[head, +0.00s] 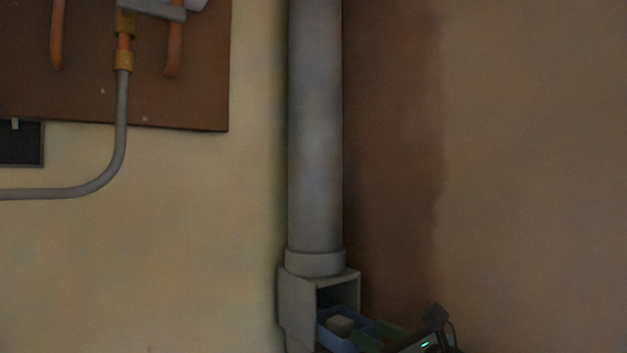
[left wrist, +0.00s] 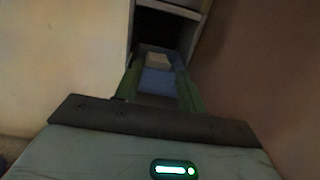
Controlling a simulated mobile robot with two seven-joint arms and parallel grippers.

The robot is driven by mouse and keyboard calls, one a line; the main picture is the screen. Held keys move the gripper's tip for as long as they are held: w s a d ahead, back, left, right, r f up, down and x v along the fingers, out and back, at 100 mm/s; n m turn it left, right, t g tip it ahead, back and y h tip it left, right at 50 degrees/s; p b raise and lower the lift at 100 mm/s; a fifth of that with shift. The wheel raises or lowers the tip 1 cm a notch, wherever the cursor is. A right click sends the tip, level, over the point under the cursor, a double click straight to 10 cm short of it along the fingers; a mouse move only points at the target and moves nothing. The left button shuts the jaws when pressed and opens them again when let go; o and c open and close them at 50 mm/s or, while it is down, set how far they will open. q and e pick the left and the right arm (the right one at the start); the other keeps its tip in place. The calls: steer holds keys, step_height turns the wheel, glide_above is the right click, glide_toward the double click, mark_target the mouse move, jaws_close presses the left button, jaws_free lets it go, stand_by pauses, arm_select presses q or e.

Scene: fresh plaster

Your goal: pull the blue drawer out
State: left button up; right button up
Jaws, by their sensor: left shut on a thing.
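The blue drawer (head: 333,339) sticks partly out of a grey cabinet (head: 297,303) at the bottom of the head view. A pale block (head: 340,324) lies in the drawer. My left gripper (head: 378,332) is at the drawer's front end and shut on it. In the left wrist view the blue drawer (left wrist: 157,80) shows between the green fingers of my left gripper (left wrist: 158,88), with the pale block (left wrist: 158,60) behind. The exact contact of the fingertips is too dark to make out. My right gripper is not in view.
A thick grey pipe (head: 315,130) stands on top of the cabinet, in the corner of two walls. A brown board (head: 190,85) with orange-handled items and a thin grey pipe (head: 122,130) are at the upper left. The space to the right is bare wall.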

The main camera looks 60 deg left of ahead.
arm_select(q)
steer(key=shift+d+f, duration=0.3)
steer(key=shift+d, duration=0.7)
steer(key=o, duration=0.7)
steer(key=shift+w+r, duration=0.1)
steer(key=shift+o, duration=0.2)
steer(key=shift+r, duration=0.1)
steer(key=d+b, duration=0.1)
steer(key=d, duration=0.5)
steer(key=shift+w, duration=0.35)
